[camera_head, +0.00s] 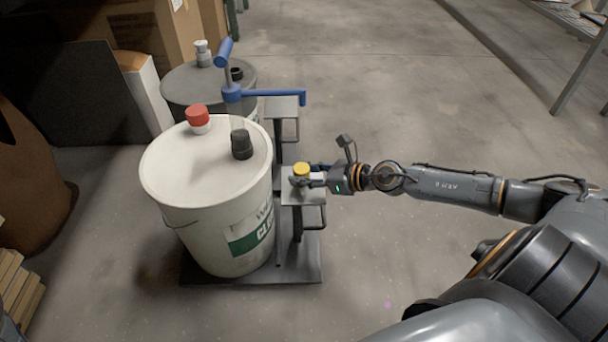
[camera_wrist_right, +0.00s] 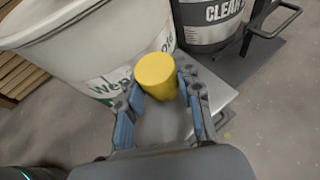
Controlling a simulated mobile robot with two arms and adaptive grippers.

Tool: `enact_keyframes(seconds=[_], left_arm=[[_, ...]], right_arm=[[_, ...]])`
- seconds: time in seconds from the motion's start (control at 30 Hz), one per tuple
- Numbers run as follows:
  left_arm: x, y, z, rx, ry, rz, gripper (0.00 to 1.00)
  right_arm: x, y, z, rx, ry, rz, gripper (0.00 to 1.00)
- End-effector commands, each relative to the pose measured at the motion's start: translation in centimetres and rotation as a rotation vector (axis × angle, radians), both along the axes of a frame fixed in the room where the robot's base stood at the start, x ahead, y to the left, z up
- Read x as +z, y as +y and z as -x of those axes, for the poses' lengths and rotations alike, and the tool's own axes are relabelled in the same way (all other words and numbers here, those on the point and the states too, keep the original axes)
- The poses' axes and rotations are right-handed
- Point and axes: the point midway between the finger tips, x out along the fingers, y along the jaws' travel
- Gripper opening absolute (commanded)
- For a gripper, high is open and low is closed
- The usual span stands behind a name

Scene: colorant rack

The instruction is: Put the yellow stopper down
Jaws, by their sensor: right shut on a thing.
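In the right wrist view the stopper (camera_wrist_right: 157,76) stands between the two blue-padded fingers of my right gripper (camera_wrist_right: 161,92). The grey shelf plate (camera_head: 313,198) lies under it; I cannot tell whether the stopper touches the plate. My left gripper is not in view.
The white drum (camera_head: 205,200) stands left of the shelf, with a red-capped stopper (camera_head: 198,117) and a black fitting (camera_head: 241,144) on its lid. A blue-handled pump (camera_head: 232,92) and a grey drum (camera_head: 185,85) stand behind. Open concrete floor lies right.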

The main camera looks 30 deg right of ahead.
Motion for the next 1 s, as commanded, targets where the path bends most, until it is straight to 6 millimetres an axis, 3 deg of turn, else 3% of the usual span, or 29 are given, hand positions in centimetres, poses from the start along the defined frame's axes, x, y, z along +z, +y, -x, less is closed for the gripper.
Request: enact_keyframes(seconds=[0.13, 0.17, 0.27, 0.67, 1.0], left_arm=[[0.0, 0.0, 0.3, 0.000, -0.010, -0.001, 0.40], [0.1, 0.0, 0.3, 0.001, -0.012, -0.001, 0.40], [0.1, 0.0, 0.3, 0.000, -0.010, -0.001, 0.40], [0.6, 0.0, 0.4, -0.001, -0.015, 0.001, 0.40], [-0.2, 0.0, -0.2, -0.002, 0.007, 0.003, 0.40]], right_arm=[[-0.6, 0.0, 0.0, 0.000, 0.000, 0.000, 0.10], [-0.5, 0.0, 0.0, 0.000, 0.000, 0.000, 0.39], [-0.4, 0.0, 0.0, 0.000, 0.000, 0.000, 0.57], [0.3, 0.0, 0.0, 0.000, 0.000, 0.001, 0.57], [1.0, -1.3, 2.5, 0.000, 0.005, -0.001, 0.57]])
